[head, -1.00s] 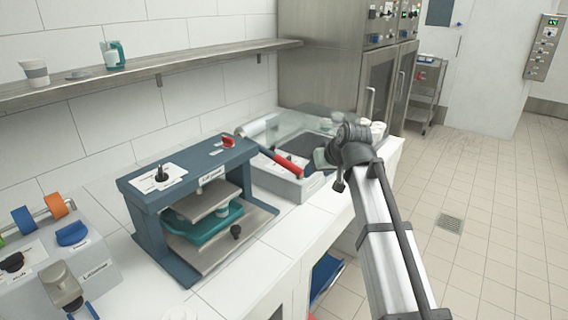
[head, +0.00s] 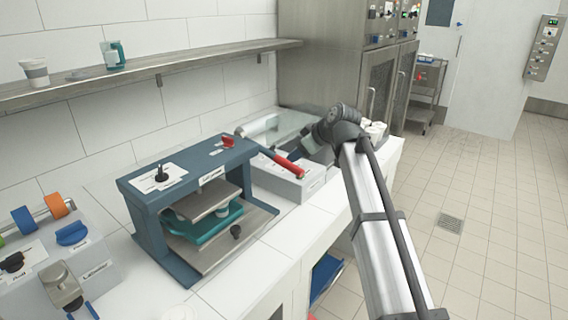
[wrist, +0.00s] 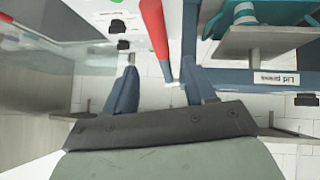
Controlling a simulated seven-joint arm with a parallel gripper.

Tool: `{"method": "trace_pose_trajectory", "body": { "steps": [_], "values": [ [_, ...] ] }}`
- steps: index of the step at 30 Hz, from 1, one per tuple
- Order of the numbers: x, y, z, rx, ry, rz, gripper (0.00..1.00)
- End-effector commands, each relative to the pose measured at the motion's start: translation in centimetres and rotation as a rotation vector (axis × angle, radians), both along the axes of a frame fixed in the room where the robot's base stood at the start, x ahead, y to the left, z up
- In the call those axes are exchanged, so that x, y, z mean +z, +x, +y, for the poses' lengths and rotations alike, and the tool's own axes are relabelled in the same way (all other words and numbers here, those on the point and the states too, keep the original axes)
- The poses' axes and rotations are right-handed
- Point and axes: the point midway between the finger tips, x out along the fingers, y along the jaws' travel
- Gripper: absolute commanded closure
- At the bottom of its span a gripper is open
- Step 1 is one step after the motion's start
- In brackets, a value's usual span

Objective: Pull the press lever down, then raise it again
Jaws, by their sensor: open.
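The lid press (head: 190,200) is a blue-grey frame with a teal part under its plate, standing on the white counter. Its lever, with a red handle (head: 285,163), sticks out from the press's right side and slopes down slightly towards my gripper (head: 316,150). My gripper is close to the handle's end in the head view; its fingertips are hard to make out there. In the wrist view the red handle (wrist: 157,30) runs down between the two open blue fingers (wrist: 160,68). Neither finger clearly touches it, and I cannot tell the depth.
A grey boxy machine (head: 315,183) stands behind and below the lever, right of the press. Another machine (head: 75,265) with coloured rolls is at the left. A wall shelf (head: 150,70) runs above. The tiled floor (head: 470,240) at right is clear.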

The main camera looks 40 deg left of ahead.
Motion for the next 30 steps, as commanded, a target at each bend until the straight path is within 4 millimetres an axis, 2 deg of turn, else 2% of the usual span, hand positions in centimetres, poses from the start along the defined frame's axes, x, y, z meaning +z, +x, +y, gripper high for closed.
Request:
{"method": "trace_pose_trajectory", "body": {
  "steps": [6,15,22,30],
  "values": [
    [-2.8,0.7,2.9,0.001,-0.001,0.002,0.45],
    [-6.0,1.5,6.2,-0.001,-0.001,0.001,0.45],
    [-7.4,1.8,7.5,-0.002,-0.001,0.001,0.45],
    [-7.7,1.8,7.8,-0.002,0.000,0.001,0.45]
  ]
}}
